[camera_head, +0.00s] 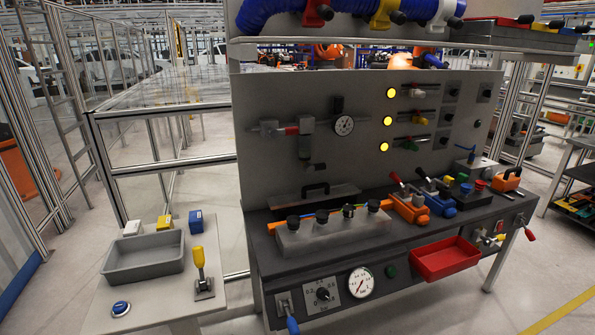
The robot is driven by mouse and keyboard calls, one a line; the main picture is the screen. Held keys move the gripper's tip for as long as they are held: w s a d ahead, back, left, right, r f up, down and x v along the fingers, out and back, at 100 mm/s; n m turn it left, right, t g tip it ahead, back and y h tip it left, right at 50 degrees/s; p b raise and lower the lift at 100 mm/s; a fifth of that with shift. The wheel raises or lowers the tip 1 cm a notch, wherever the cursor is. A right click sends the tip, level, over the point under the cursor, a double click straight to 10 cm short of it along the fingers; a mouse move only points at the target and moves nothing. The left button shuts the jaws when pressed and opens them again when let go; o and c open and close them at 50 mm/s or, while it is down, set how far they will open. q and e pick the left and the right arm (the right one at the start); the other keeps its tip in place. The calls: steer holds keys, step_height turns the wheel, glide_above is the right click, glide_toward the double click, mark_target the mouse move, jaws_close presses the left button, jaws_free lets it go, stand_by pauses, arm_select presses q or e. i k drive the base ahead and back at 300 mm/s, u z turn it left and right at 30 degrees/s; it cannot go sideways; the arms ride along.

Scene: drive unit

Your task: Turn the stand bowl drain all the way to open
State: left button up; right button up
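A grey test stand (268,290) with an upright back panel (262,100) fills the middle and right. On the panel's left is a pipe assembly with a grey body (306,143), a red handle and a dial gauge (344,125). A small dark fitting (316,166) sticks out at the bottom of this assembly; it may be the bowl drain, but it is too small to tell its turn position. Neither of my grippers is in view, and nothing touches the stand.
A side table at left holds a grey tray (143,272), a yellow-handled lever (200,265) and a blue button (121,308). The bench top carries a grey block with black knobs (335,235) and orange and blue valves. A red bin (444,259) hangs in front.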

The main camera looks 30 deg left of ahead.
mark_target(310, 169)
steer(key=u, duration=0.5)
steer(key=k, duration=0.55)
steer(key=z, duration=0.3)
steer(key=i, duration=0.7)
steer(key=z, duration=1.15)
steer(key=i, duration=1.65)
steer(key=u, duration=1.2)
steer(key=i, duration=0.65)
steer(key=u, duration=0.8)
